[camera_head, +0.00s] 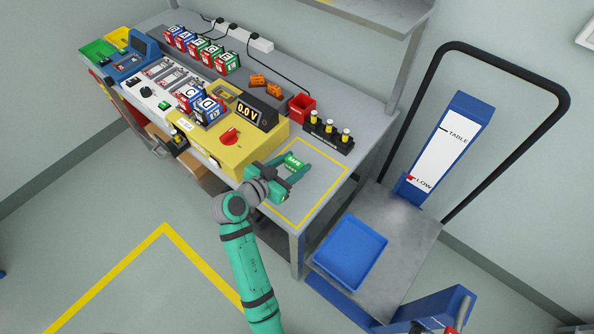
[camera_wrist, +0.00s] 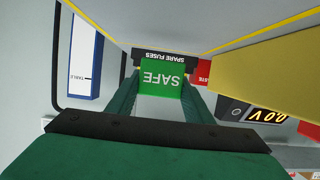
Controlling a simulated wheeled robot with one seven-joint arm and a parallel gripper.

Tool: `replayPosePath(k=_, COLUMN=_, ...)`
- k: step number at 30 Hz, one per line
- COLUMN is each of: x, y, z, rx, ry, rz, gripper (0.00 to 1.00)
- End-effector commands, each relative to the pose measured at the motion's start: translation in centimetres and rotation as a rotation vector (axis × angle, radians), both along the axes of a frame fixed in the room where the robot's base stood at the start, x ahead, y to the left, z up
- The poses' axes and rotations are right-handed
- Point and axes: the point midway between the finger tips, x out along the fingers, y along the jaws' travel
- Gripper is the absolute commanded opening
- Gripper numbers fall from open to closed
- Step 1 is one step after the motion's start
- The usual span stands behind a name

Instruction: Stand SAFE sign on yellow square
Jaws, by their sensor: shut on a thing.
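The green SAFE sign (camera_head: 293,162) is between the fingertips of my gripper (camera_head: 291,174), which is shut on it. In the wrist view the sign (camera_wrist: 162,80) shows its white SAFE lettering upside down, held between the two green fingers. The yellow square (camera_head: 325,196) is a taped outline on the grey table's front right part. My gripper and the sign appear over the left part of the square in the head view. I cannot tell whether the sign's base touches the table.
The yellow test unit (camera_head: 230,152) with a 0.0 V display stands just left of the square. A spare fuses rack (camera_head: 327,133) and a red bin (camera_head: 301,107) stand behind it. A lift cart with a blue tray (camera_head: 350,252) is at the right. Inside the square looks clear.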

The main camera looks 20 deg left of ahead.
Motion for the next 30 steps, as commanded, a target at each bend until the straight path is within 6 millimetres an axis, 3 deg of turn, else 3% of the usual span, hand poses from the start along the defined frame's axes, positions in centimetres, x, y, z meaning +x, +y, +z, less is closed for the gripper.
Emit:
replayPosePath(k=5, x=0.3, y=-0.7, z=-1.0, rx=-0.001, ry=0.001, rz=-0.001, gripper=0.24)
replayPosePath(k=12, x=0.4, y=-0.8, z=-4.0, rx=-0.002, ry=0.001, rz=0.001, gripper=0.24)
replayPosePath(k=24, x=0.4, y=-0.8, z=-4.5, rx=-0.001, ry=0.0, rz=0.0, gripper=0.24)
replayPosePath(k=25, x=0.4, y=-0.8, z=-4.5, rx=0.0, ry=0.0, rz=0.0, gripper=0.51)
replayPosePath(k=26, x=0.4, y=-0.8, z=-4.5, rx=0.0, ry=0.0, rz=0.0, gripper=0.58)
replayPosePath(k=27, x=0.4, y=-0.8, z=-4.4, rx=0.0, ry=0.0, rz=0.0, gripper=0.65)
replayPosePath(k=30, x=0.4, y=-0.8, z=-4.4, rx=0.0, ry=0.0, rz=0.0, gripper=0.65)
